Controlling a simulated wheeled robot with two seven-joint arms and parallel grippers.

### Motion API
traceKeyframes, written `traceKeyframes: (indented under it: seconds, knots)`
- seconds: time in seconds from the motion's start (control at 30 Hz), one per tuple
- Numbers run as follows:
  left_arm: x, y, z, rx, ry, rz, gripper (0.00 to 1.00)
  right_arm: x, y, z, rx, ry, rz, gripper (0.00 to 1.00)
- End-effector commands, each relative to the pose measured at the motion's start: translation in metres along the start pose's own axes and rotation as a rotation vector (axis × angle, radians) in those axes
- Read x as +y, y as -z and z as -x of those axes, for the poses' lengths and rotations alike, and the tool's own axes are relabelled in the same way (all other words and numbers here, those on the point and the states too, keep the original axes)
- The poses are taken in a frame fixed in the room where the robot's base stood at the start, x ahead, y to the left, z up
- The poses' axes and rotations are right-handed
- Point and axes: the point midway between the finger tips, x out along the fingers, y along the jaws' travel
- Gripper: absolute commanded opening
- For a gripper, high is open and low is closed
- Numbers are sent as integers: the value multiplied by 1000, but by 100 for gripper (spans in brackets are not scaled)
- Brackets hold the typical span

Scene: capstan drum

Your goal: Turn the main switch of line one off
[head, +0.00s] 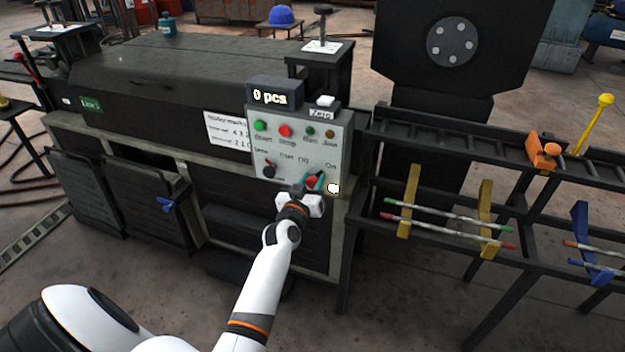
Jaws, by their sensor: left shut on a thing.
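The control panel (300,142) is a grey upright plate on the front of the black machine, with several round buttons and lamps in a row. A red main switch (313,182) sits at its lower right, near a label that seems to read On. My left gripper (313,185) is at this switch, its fingers shut around the red knob. The fingers and wrist partly hide the switch, so its exact position is hard to read. A smaller black knob with a red top (269,171) is at the panel's lower left. My right gripper is not in view.
A display (274,94) reading "0 pcs" stands above the panel. A green sign (90,104) seems to read Line 1. To the right, a black rack (420,250) carries yellow brackets (409,200) and thin rods. A yellow-knobbed lever (597,125) rises at the far right.

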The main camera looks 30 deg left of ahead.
Motion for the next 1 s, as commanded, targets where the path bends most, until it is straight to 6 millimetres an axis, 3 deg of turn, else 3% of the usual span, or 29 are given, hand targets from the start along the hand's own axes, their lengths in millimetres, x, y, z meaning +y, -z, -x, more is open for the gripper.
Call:
traceKeyframes:
  seconds: [0.4, 1.0]
  knots:
    - [2, 0, 0, 2, -1, 393, 12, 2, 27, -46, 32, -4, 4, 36]
    - [3, 2, 0, 2, -2, 961, 12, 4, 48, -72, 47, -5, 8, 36]
